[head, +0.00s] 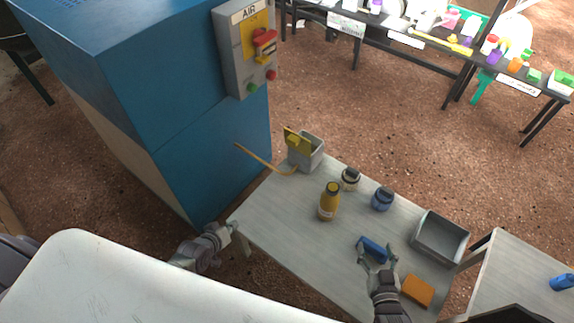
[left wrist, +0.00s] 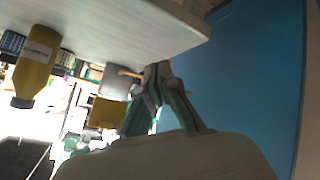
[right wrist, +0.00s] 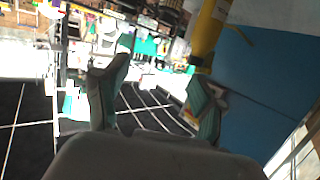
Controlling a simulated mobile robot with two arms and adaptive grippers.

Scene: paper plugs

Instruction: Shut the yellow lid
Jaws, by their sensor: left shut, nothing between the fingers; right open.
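The yellow lid (head: 297,141) stands raised on a small grey box (head: 311,153) at the table's far left corner, so the box is open. The yellow lid (left wrist: 106,113) and grey box (left wrist: 117,84) also show in the left wrist view. My left gripper (head: 232,231) is shut and empty at the table's left edge, apart from the lid; its fingers (left wrist: 157,78) show together in the left wrist view. My right gripper (head: 377,257) is open near the table's front, by a blue block (head: 374,246); its spread fingers (right wrist: 158,82) show in the right wrist view.
A grey tray (head: 440,238) and an orange block (head: 417,291) are at right. A blue cabinet (head: 215,150) stands close left of the table.

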